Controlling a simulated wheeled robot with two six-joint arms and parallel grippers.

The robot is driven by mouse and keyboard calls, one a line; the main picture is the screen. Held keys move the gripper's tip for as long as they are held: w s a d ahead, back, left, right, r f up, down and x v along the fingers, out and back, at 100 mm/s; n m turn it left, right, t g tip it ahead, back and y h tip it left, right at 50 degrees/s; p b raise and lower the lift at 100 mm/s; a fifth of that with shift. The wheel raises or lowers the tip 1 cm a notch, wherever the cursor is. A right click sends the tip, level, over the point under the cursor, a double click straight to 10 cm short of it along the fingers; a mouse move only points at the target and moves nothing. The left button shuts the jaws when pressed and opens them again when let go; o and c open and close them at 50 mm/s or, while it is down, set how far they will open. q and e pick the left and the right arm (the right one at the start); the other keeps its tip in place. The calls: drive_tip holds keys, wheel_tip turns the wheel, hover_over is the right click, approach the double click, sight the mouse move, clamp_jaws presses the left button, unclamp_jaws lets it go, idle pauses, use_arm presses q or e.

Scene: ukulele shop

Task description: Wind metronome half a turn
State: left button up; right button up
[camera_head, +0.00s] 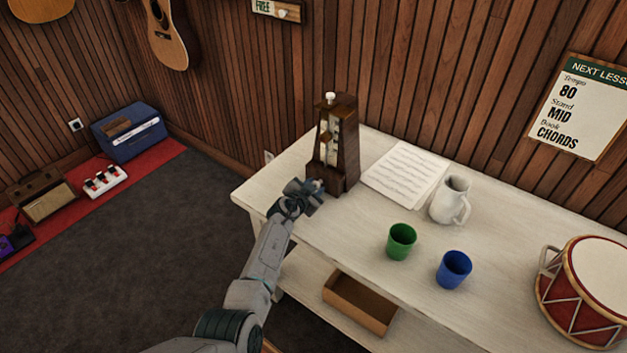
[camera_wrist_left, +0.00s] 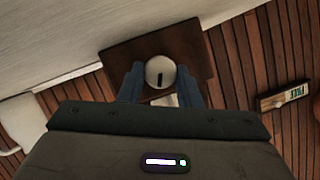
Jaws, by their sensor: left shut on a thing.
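The metronome (camera_head: 337,150) is a dark brown wooden pyramid standing upright at the table's back left, with a pale scale on its front and a white knob on top. My left gripper (camera_head: 312,190) is at its lower left side. In the left wrist view, the gripper (camera_wrist_left: 160,88) has its two fingers on either side of a pale round knob (camera_wrist_left: 160,70) with a dark mark, in front of the metronome's brown wood (camera_wrist_left: 120,62). The gripper is shut on this knob. In the head view the gripper hides the gripped knob. My right gripper is not in view.
On the white table (camera_head: 340,235), sheet music (camera_head: 404,175) lies right of the metronome. A white jug (camera_head: 449,200), green cup (camera_head: 401,241), blue cup (camera_head: 454,269) and red drum (camera_head: 583,300) stand further right. A wooden box (camera_head: 360,302) is on the lower shelf.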

use_arm(q)
drive_tip(key=shift+m+t, duration=0.3)
drive_tip(key=shift+m, duration=0.2)
drive_tip(key=shift+f+p, duration=0.1)
drive_tip(key=shift+p, duration=0.2)
drive_tip(key=shift+m+y, duration=0.3)
drive_tip(key=o, duration=0.9)
drive_tip(key=shift+o, duration=0.2)
